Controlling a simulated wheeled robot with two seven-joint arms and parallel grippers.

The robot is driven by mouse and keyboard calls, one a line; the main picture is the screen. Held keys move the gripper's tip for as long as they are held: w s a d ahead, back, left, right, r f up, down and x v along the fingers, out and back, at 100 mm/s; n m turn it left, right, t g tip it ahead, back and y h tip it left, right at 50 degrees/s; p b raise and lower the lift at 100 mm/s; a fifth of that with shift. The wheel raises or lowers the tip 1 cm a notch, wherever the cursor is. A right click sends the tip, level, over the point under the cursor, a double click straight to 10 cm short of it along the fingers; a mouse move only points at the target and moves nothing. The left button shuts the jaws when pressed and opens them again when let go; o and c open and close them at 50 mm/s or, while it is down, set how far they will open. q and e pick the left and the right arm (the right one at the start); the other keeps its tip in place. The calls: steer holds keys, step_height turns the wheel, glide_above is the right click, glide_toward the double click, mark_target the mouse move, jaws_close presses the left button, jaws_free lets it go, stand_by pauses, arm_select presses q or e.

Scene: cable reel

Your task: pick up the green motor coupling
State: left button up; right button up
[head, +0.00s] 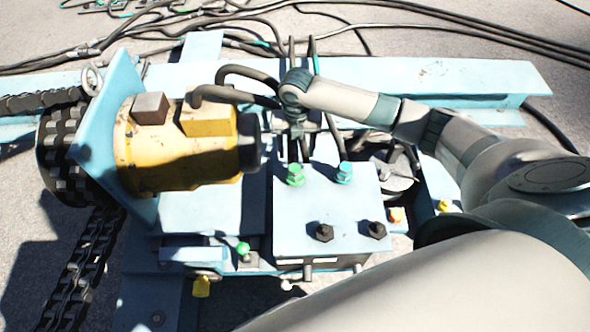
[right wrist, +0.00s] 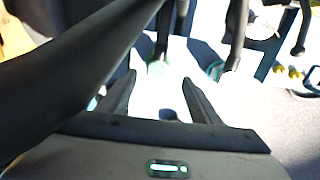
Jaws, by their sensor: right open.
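A green coupling (head: 295,175) stands upright on top of a pale blue box (head: 330,212), at its back left. A blue-teal coupling (head: 344,172) stands to its right. My right gripper (head: 299,150) hangs just behind and above the green coupling in the head view. In the right wrist view my right gripper (right wrist: 159,77) has its fingers apart with nothing held. The green coupling (right wrist: 157,68) shows just beyond the fingertips there, and the teal one (right wrist: 215,70) farther right. Whether a finger touches it, I cannot tell. My left gripper is not in view.
A yellow motor (head: 160,160) is left of the box. Two black fittings (head: 324,232) are at the box front. A green-topped knob (head: 243,248) is lower left. Dark hoses (head: 240,75) run near my wrist, and a thick dark shape (right wrist: 60,80) crosses the wrist view.

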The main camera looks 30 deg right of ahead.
mark_target(295, 167)
step_height(295, 167, down, 5)
steer(key=shift+f, duration=0.1)
stand_by(0.4)
steer(key=shift+a+f, duration=0.15)
steer(key=shift+f, duration=1.15)
steer(key=shift+a+f, duration=0.1)
steer(key=shift+f, duration=1.2)
steer(key=c, duration=1.2)
